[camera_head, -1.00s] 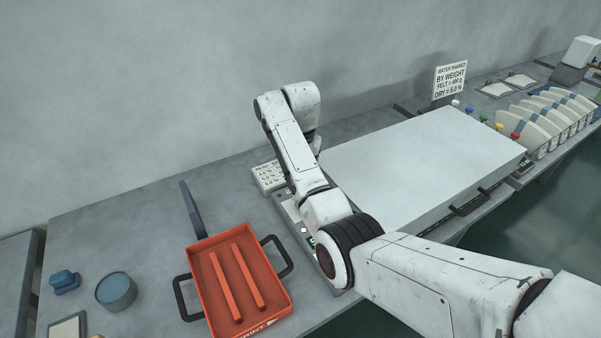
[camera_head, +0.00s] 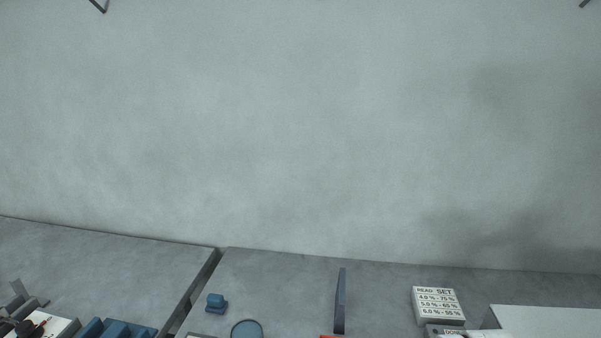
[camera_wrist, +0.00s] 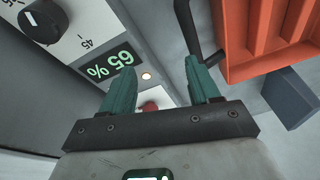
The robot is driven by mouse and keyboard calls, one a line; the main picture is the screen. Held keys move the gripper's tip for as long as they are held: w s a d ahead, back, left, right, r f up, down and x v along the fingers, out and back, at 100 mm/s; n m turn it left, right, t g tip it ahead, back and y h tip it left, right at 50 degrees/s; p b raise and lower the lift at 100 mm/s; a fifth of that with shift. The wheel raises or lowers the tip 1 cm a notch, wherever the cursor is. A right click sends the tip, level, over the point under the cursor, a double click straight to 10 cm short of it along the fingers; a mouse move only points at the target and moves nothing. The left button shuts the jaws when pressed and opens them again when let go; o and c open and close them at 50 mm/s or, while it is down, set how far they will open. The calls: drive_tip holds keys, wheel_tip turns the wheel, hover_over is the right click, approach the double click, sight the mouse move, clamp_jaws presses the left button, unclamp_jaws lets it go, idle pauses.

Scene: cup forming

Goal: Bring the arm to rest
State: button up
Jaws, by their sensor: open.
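My gripper (camera_wrist: 154,92) shows in the wrist view with two green fingers spread apart and nothing between them. Behind the fingers is a control panel (camera_wrist: 85,22) with a black knob (camera_wrist: 43,22), a green display (camera_wrist: 108,63) reading 65 %, a small lit lamp (camera_wrist: 146,76) and a red button (camera_wrist: 149,107). I cannot tell how far the fingertips are from the panel. My arm is not clearly visible in the head view now.
An orange tray (camera_wrist: 258,62) with raised ribs lies at the right of the wrist view, beside a dark blue-grey block (camera_wrist: 290,97). The head view shows mostly bare wall, with a READ/SET card (camera_head: 438,304), a blue stamp-like object (camera_head: 216,303) and a round blue-topped container (camera_head: 247,329) on the bench.

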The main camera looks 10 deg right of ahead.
drive_tip(key=s+a+r+n+t, duration=0.1)
drive_tip(key=s+a+n, duration=0.25)
drive_tip(key=s, duration=0.35)
drive_tip(key=s+a+r+n+t, duration=0.2)
drive_tip(key=s+a+n, duration=0.1)
drive_tip(key=s+a, duration=0.3)
drive_tip(key=s+d+f+g, duration=0.1)
drive_tip(key=s+f+g, duration=0.1)
drive_tip(key=s, duration=0.4)
drive_tip(key=s+d+f+m+g, duration=0.1)
drive_tip(key=s+f+g, duration=0.1)
drive_tip(key=s+f, duration=0.3)
drive_tip(key=shift+s+d+y+b, duration=0.15)
drive_tip(key=shift+s+y+b, duration=0.15)
drive_tip(key=shift+s+b, duration=0.25)
